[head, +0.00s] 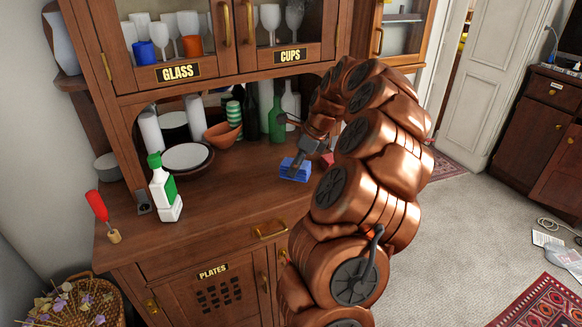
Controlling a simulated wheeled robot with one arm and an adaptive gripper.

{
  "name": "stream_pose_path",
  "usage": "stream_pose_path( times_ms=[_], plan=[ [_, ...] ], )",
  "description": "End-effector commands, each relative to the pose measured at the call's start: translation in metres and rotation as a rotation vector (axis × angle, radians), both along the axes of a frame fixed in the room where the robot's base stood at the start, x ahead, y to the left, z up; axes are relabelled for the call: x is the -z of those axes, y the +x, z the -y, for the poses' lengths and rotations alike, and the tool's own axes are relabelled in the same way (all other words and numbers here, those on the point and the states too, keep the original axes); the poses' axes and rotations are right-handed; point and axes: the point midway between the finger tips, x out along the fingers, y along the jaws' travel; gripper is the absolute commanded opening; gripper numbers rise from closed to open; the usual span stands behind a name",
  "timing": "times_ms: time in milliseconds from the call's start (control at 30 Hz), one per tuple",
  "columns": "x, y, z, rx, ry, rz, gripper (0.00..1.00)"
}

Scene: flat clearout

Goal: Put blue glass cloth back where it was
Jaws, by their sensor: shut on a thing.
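The blue glass cloth (295,170) is a small folded stack of blue fabric at the right part of the wooden cabinet's counter (235,205). My gripper (299,163) reaches down from the upper right and is shut on the cloth. The cloth is on or just above the counter; I cannot tell which. The fingertips are small and partly merge with the cloth.
Behind are plates (187,157), an orange bowl (222,135) and a green bottle (277,122). A small red thing (327,160) lies right of the cloth.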

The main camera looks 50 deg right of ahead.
Motion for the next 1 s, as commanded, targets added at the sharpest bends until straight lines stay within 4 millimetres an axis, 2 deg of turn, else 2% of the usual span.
stream_pose_path(
  times_ms=[100,467,800,1000],
  plan=[
    [0.001,0.011,0.001,0.001,0.001,-0.001,0.29],
    [0.001,0.024,0.003,0.001,-0.002,0.001,0.29],
    [0.034,0.023,0.002,0.002,0.001,0.001,0.29],
    [0.037,0.023,0.003,0.002,-0.002,0.002,0.29]
  ],
)
